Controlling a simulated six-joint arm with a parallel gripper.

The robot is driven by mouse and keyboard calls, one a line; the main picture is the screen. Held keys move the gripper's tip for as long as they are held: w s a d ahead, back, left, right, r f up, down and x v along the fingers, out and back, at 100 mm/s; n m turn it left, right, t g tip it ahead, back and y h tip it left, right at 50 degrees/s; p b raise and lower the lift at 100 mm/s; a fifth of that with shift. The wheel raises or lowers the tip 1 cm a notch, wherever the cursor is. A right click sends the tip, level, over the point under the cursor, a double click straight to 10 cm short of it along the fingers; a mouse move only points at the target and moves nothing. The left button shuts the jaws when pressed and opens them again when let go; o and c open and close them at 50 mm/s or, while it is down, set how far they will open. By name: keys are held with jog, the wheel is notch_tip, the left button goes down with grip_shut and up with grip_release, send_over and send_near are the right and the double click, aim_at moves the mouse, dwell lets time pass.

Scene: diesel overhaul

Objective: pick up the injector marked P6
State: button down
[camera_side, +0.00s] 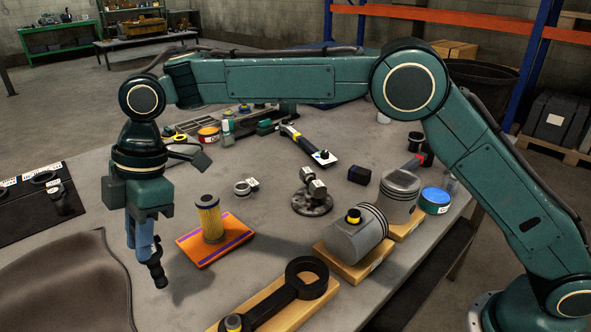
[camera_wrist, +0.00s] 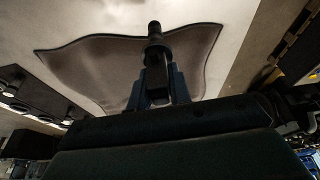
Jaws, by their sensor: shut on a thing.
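My gripper (camera_side: 143,240) hangs from the teal arm at the left of the side view, above the grey table. Its blue fingers are shut on a dark injector (camera_side: 157,272), whose end sticks out below the fingers, tilted. In the wrist view the blue fingers (camera_wrist: 158,92) hold the same dark injector (camera_wrist: 154,42), with its end pointing away from the camera. No P6 marking can be read on it in either view. The fingers hide part of its body.
A brown leather mat (camera_side: 60,285) lies left of the gripper. A black rack (camera_side: 35,207) with labelled holes is behind it. An orange book (camera_side: 207,245) with a filter (camera_side: 209,218) on it is to the right.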

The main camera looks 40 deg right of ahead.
jog(key=shift+r, duration=0.45)
dwell(0.3)
